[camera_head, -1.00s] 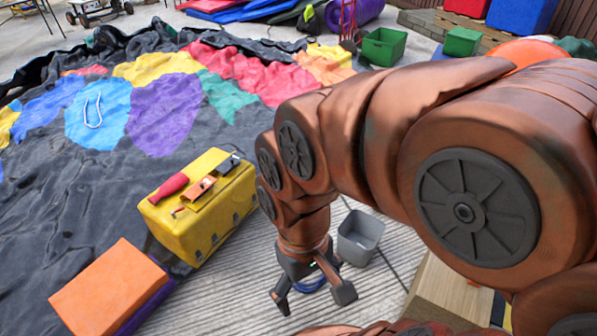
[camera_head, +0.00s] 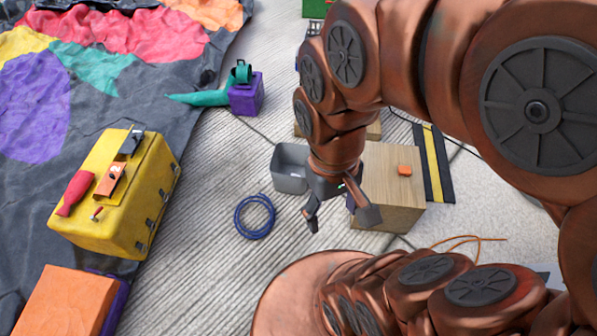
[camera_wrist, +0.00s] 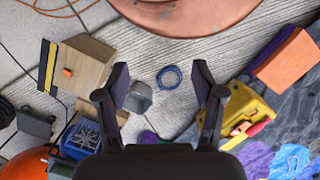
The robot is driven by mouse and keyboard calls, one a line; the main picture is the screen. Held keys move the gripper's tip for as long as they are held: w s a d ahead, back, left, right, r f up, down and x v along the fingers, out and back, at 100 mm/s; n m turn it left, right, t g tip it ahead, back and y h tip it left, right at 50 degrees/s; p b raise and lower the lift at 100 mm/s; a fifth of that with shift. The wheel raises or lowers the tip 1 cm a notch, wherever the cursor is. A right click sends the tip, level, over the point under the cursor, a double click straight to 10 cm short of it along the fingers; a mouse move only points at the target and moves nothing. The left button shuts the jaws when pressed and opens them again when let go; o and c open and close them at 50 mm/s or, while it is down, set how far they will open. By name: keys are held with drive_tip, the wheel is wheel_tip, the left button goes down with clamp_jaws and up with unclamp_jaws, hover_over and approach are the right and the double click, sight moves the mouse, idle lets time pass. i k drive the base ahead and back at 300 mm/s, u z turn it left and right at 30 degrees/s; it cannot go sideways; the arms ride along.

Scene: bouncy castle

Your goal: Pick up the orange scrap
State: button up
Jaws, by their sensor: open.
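A small orange scrap (camera_head: 405,170) lies on top of a light wooden box (camera_head: 385,212). In the wrist view the orange scrap (camera_wrist: 67,72) shows on the wooden box (camera_wrist: 88,58) at the left, outside the space between the fingers. My gripper (camera_head: 340,217) is open, pointing down, just left of the scrap in the head view and in front of the box's left edge. In the wrist view my gripper (camera_wrist: 161,85) has its two fingers wide apart with nothing held between them.
A grey bin (camera_head: 290,185) stands behind my gripper, and a coiled blue hose (camera_head: 255,216) lies on the paving. A yellow toolbox (camera_head: 120,220) with tools stands at left, near an orange-topped block (camera_head: 62,302). A black-and-yellow striped strip (camera_head: 436,165) lies right of the box.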

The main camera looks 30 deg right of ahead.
sight(405, 170)
drive_tip(key=k, duration=1.25)
drive_tip(key=u, duration=0.25)
drive_tip(key=i, duration=0.85)
drive_tip(key=z, duration=0.25)
